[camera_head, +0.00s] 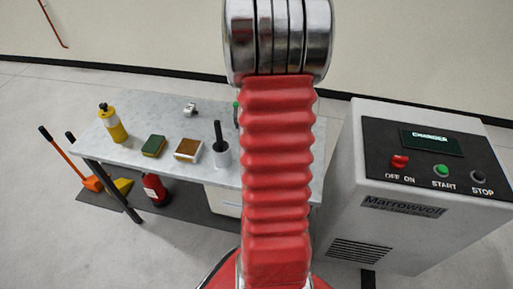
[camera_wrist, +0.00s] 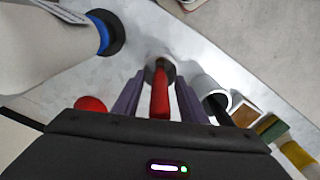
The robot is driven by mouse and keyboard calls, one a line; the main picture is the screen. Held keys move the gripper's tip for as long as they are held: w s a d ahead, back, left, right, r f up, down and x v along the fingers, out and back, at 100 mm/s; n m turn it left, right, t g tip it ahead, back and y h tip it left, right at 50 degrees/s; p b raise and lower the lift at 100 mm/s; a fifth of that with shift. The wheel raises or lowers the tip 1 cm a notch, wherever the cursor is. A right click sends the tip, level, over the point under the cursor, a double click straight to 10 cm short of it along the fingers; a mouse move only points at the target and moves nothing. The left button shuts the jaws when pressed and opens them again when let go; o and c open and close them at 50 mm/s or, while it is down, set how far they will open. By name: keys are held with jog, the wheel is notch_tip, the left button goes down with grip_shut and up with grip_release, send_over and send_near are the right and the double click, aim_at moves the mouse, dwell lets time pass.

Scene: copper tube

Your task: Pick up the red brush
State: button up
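The red brush (camera_wrist: 160,95) shows in the wrist view as a narrow red handle, pointing up toward the camera, with a dark and pale end in a small round shape beyond it. My gripper (camera_wrist: 159,92) has its two purple-grey fingers apart, one on each side of the red handle. Slim gaps seem to show between handle and fingers, so I see no firm grip; exact depth is unclear. In the head view my red arm hides the brush and the gripper.
A large white cylinder (camera_wrist: 45,40) stands close left in the wrist view. A control cabinet (camera_head: 400,220) stands right.

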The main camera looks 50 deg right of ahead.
dwell(0.5)
grip_shut()
